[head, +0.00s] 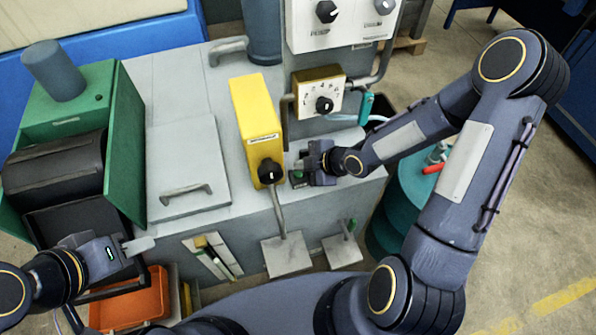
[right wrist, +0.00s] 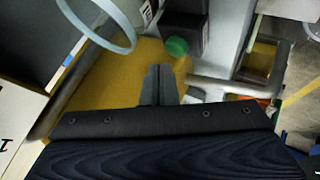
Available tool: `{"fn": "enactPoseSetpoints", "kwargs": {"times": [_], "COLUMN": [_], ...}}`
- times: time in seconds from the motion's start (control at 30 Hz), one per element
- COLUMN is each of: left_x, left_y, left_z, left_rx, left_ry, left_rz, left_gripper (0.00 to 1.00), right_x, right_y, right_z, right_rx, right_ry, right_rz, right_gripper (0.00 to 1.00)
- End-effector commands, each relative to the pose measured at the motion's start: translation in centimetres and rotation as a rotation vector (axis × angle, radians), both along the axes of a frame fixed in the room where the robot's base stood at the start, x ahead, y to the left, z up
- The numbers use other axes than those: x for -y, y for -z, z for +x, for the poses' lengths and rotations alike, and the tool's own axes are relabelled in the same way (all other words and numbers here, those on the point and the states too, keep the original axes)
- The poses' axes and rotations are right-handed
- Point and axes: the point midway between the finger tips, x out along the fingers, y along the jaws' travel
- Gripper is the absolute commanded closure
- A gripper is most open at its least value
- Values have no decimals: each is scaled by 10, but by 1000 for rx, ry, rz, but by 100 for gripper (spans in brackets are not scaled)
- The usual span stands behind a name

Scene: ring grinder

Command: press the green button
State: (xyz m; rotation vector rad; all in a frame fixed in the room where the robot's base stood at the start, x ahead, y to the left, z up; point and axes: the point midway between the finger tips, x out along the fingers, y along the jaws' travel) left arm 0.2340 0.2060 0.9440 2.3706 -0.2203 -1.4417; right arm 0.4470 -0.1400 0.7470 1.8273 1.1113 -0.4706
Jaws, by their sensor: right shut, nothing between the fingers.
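The green button (right wrist: 177,46) shows in the right wrist view, a round green cap by the yellow box (right wrist: 122,75). The yellow box (head: 252,110) stands upright on the grey machine in the head view, with a black knob (head: 270,171) low on its front. My right gripper (head: 303,165) is just right of the box's lower part. Its fingers (right wrist: 158,84) are shut and empty, with the button just beyond and right of their tips. I cannot tell whether they touch it. My left gripper (head: 138,246) is at lower left, away from the box; its finger opening is unclear.
A dial panel (head: 317,94) and pipes stand behind my right gripper. An orange tray (head: 135,305) lies below my left gripper. Two grey pedals (head: 287,255) are in front.

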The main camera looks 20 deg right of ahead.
Motion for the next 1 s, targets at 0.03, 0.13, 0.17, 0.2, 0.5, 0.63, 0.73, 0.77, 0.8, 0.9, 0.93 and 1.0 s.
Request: {"fn": "enactPoseSetpoints", "kwargs": {"times": [0.03, 0.13, 0.17, 0.2, 0.5, 0.63, 0.73, 0.77, 0.8, 0.9, 0.93, 1.0], "left_x": [0, 0, 0, 0, 0, 0, 0, 0, 0, 0, 0, 0], "left_y": [0, 0, 0, 0, 8, 12, 11, 11, 11, 11, 11, 11], "left_z": [0, 0, 0, 0, 0, 0, 0, 0, 0, 0, 0, 0], "left_rx": [0, 0, 0, 0, 0, 0, 0, 0, 0, 0, 0, 0], "left_ry": [0, 0, 0, 0, 0, 0, 0, 0, 0, 0, 0, 0], "left_rz": [0, 0, 0, 0, 0, 0, 0, 0, 0, 0, 0, 0], "left_gripper": [64, 64, 64, 64, 64, 64, 64, 64, 64, 64, 64, 64], "right_x": [0, 0, 0, 0, 0, 0, 0, 0, 0, 0, 0, 0], "right_y": [0, 0, 0, 0, 6, 9, 9, 8, 8, 8, 8, 9], "right_z": [0, 0, 0, 0, 0, 0, 0, 0, 0, 0, 0, 0], "right_rx": [0, 0, 0, 0, 0, 0, 0, 0, 0, 0, 0, 0], "right_ry": [0, 0, 0, 0, -1, 0, 0, 0, 0, 0, 0, 0], "right_rz": [0, 0, 0, 0, -1, 0, 0, 0, 0, 0, 0, 0], "right_gripper": [100, 100, 100, 100, 100, 100, 100, 100, 100, 100, 100, 100]}}
